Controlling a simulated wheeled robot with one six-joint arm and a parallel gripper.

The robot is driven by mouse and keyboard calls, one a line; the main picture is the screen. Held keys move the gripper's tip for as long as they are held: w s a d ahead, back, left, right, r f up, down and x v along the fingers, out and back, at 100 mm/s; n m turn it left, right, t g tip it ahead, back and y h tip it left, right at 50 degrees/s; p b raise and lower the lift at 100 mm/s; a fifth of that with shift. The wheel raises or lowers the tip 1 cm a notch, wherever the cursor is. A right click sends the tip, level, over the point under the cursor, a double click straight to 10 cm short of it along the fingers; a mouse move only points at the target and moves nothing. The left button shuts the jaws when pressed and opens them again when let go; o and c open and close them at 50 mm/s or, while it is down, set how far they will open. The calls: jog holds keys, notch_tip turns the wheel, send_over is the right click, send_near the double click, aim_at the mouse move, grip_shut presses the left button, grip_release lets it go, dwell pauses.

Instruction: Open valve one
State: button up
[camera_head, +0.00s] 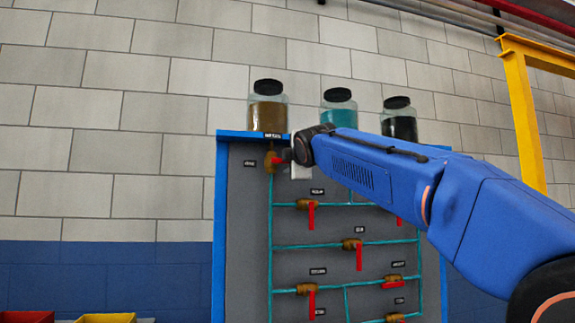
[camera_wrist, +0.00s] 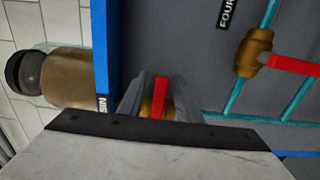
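My gripper (camera_head: 290,157) is at the top left valve (camera_head: 271,160) of the grey panel (camera_head: 240,230), below the brown-filled jar. This brass valve has a red handle (camera_head: 278,160) that points sideways to the right. In the wrist view my gripper (camera_wrist: 158,88) has one finger on each side of the red handle (camera_wrist: 160,97). A narrow gap shows on the handle's left, so the fingers look open around it. The brass body (camera_wrist: 150,108) is partly hidden behind the handle and gripper. I cannot read this valve's own label in the head view.
Other valves, such as the upper middle one (camera_head: 305,204) and central one (camera_head: 350,244), have red handles hanging down. A lower right handle (camera_head: 392,285) lies sideways. A label reading FOUR (camera_wrist: 227,12) is beside another valve (camera_wrist: 252,55). Jars, including the teal one (camera_head: 339,109), stand on top.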

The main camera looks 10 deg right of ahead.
jog(key=shift+w, duration=0.8)
grip_shut()
